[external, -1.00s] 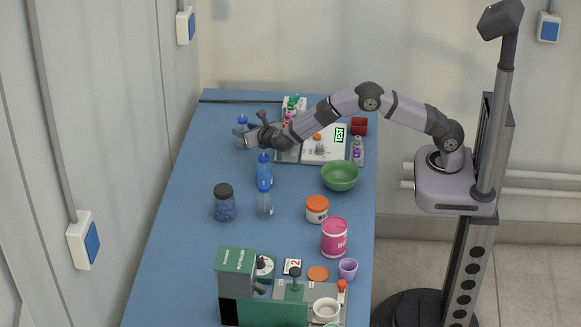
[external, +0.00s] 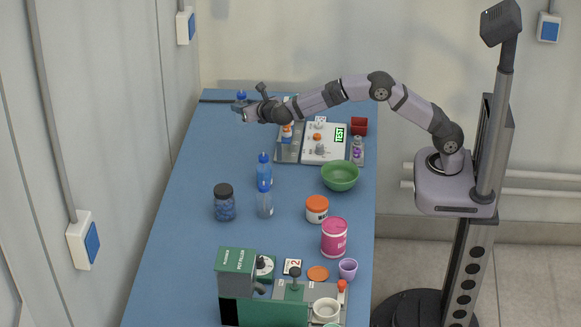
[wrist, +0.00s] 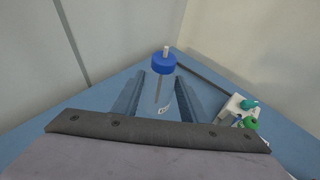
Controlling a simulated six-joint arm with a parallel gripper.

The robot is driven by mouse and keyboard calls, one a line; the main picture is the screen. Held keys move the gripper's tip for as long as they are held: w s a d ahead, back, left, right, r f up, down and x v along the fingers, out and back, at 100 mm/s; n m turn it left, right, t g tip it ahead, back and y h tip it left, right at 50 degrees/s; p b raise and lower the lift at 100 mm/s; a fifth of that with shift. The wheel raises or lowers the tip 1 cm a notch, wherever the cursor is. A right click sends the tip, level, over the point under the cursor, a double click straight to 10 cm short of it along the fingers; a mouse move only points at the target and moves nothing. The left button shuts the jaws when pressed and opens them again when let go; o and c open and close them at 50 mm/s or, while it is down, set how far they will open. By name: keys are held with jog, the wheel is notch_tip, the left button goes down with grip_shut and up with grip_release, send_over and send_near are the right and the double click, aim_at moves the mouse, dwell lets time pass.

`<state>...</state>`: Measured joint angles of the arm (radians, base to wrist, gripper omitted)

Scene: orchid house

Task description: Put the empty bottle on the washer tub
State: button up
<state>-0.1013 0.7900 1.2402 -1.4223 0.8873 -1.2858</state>
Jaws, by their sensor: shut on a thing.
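My gripper (external: 246,113) is shut on a clear bottle with a blue cap at the far left of the blue table. The bottle's blue cap (external: 241,95) shows just above the fingers. In the wrist view the bottle (wrist: 161,98) stands roughly upright between the two fingers and looks empty, with a thin tube inside. I cannot tell for certain which part is the washer tub.
A blue-filled bottle (external: 264,172), a clear blue-capped bottle (external: 265,203), and a dark-lidded jar (external: 225,206) stand mid-table. A green bowl (external: 340,177), orange-lidded jar (external: 317,210) and pink tub (external: 334,240) stand right. A green machine (external: 240,285) stands at the front.

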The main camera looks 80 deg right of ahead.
jog(key=a+r+n+t+y, duration=0.2)
jog(key=a+r, duration=0.3)
jog(key=a, duration=0.7)
jog(key=a+r+n+t+y, duration=0.15)
jog(key=a+r, duration=0.25)
jog(key=a, duration=0.8)
jog(key=s+a+r+n+t+y+p, duration=0.1)
jog(key=s+a+r+n+y, duration=0.15)
jog(key=s+a, duration=0.4)
jog(key=s+a+r+n+y, duration=0.1)
jog(key=s+a+r, duration=0.25)
jog(key=a, duration=0.65)
jog(key=s+a+r+n+y, duration=0.1)
jog(key=s+a+n+y, duration=0.1)
jog(key=s+a, duration=0.35)
jog(key=m+h, duration=0.3)
jog(key=h, duration=0.1)
send_over(323, 204)
jog(key=shift+f, duration=4.65)
jog(key=shift+g, duration=0.25)
jog(key=shift+d+f, duration=0.1)
jog(key=shift+f, duration=4.9)
